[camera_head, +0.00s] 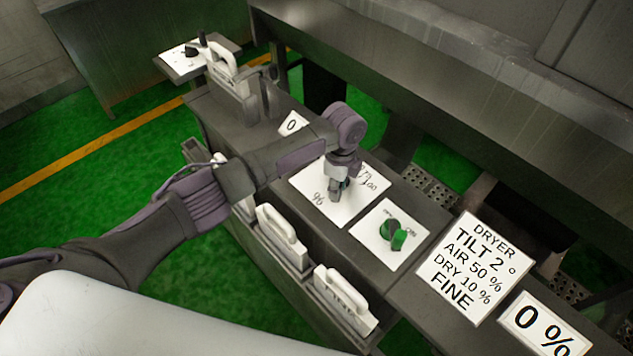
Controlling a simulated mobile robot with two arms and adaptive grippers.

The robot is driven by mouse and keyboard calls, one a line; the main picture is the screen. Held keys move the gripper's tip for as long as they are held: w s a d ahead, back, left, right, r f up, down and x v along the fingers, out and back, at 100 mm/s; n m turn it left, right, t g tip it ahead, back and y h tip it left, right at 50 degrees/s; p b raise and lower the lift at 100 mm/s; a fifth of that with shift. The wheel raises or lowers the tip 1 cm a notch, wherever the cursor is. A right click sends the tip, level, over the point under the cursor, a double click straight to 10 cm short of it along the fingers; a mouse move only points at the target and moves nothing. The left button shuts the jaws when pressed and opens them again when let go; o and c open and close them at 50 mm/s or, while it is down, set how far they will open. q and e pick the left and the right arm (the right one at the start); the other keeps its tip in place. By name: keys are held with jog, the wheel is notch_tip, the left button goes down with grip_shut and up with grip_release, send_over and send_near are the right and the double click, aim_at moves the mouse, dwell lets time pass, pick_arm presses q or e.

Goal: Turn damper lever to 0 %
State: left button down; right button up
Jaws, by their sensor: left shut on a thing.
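The damper panel (359,207) is a white plate on the dark console top, marked with a % sign and "100". My left gripper (338,190) points down over the middle of this plate and is shut. The lever is hidden under the gripper, with only a small dark bit showing beside the fingers, so its angle cannot be told. A white sign (545,327) reading "0 %" lies at the lower right. My right gripper is not in view.
A green knob (398,238) stands on the neighbouring white plate. A sign (474,268) lists dryer settings. White-handled pieces (281,229) line the console's near side. A small stand (190,59) with a black knob is at the far left. Green floor lies left of the console.

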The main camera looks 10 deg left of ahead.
pick_arm(q)
jog(key=shift+d+n, duration=0.6)
jog(key=shift+n, duration=0.1)
jog(key=shift+w+d+n+p, duration=0.25)
jog(key=shift+d+n, duration=0.2)
jog(key=shift+n, duration=0.35)
jog(key=c, duration=0.9)
grip_release()
jog(key=shift+d, duration=0.1)
jog(key=shift+r, duration=0.1)
notch_tip(320, 180, up, 12)
